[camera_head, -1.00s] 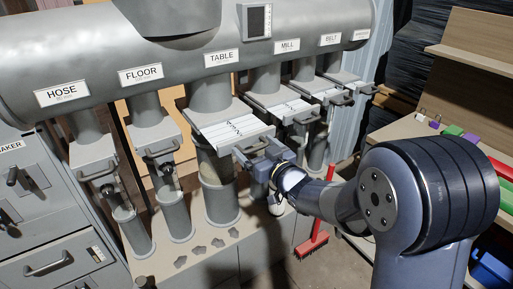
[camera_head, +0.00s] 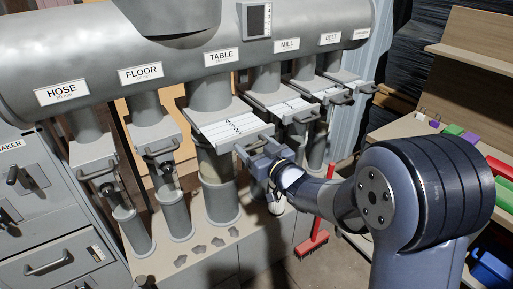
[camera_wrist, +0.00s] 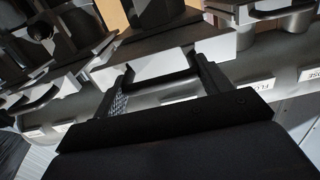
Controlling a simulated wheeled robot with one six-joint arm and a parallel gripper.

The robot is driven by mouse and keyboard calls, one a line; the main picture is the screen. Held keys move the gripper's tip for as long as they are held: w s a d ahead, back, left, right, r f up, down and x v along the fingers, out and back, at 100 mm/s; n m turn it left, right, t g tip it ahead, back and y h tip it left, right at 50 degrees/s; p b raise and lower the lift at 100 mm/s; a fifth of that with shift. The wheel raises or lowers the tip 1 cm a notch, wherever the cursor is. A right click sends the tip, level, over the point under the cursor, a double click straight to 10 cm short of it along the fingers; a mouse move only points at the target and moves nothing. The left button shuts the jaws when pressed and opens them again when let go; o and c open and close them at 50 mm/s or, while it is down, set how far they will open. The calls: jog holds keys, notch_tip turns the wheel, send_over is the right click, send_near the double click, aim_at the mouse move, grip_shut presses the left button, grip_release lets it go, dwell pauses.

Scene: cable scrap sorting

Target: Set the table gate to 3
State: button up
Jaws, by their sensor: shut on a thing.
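The table gate (camera_head: 229,128) is a pale sliding plate with marked lines and numbers, under the TABLE label (camera_head: 221,57). It is pulled out toward me from its pipe; the numbers are too small to read surely. My gripper (camera_head: 262,148) is shut on the handle at the gate's front end. In the wrist view my gripper's two dark fingers (camera_wrist: 160,86) reach the dark handle (camera_wrist: 160,70) on the pale front plate. The fingers hide part of the handle.
The hose gate (camera_head: 92,158), floor gate (camera_head: 152,135) and mill gate (camera_head: 287,107) stand beside it with their own handles. A workbench (camera_head: 398,133) with coloured blocks is farther right.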

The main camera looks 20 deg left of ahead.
jog(key=shift+x, duration=1.45)
jog(key=o, duration=1.3)
jog(key=b+v, duration=0.2)
jog(key=v, duration=0.9)
jog(key=shift+a, duration=0.1)
